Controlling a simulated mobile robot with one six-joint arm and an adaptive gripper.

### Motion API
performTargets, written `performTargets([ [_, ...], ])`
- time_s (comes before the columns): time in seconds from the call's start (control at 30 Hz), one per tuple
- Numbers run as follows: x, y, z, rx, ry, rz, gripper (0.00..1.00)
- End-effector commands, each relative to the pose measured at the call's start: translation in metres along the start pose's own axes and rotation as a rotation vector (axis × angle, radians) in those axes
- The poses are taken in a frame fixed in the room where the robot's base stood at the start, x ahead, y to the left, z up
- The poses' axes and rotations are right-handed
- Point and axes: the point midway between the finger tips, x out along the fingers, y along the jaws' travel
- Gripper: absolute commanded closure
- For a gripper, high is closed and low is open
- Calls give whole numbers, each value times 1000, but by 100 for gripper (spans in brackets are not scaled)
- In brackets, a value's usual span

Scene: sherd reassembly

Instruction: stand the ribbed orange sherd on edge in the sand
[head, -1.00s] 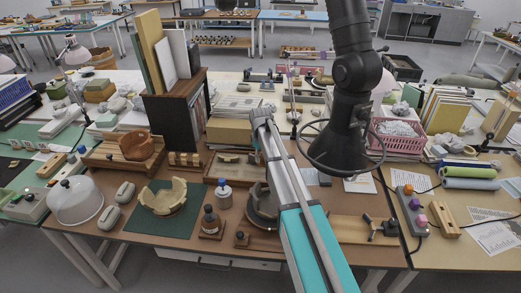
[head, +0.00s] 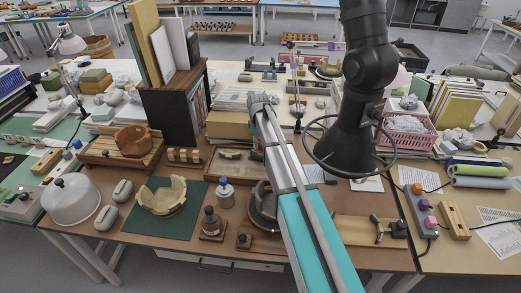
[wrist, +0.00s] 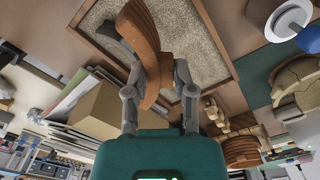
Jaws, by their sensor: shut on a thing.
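The ribbed orange sherd (wrist: 149,45) is a curved piece, held between the two grey fingers of my gripper (wrist: 158,82) in the wrist view. It stands out lengthwise from the fingers, over the sand (wrist: 190,30) of a wood-rimmed tray (wrist: 217,35). A dark grey shape, perhaps a shadow, lies beside it. I cannot tell whether the sherd touches the sand. In the head view the sand tray (head: 209,172) is partly covered by my arm, and I cannot make out the fingers or the sherd there.
A cream broken bowl (head: 162,197) sits on a green mat (head: 190,222) left of the tray. A blue-capped bottle (head: 225,195) and a brown bottle (head: 211,222) stand close in front of the tray. A dark shelf unit (head: 177,105) with books rises behind it.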

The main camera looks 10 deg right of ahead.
Motion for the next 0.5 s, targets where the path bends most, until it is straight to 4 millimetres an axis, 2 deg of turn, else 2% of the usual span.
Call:
performTargets([
  [0.33, 1, 9, 7, 10, 0, 0, 100],
  [0.5, 5, 8, 8, -43, -1, -2, 100],
])
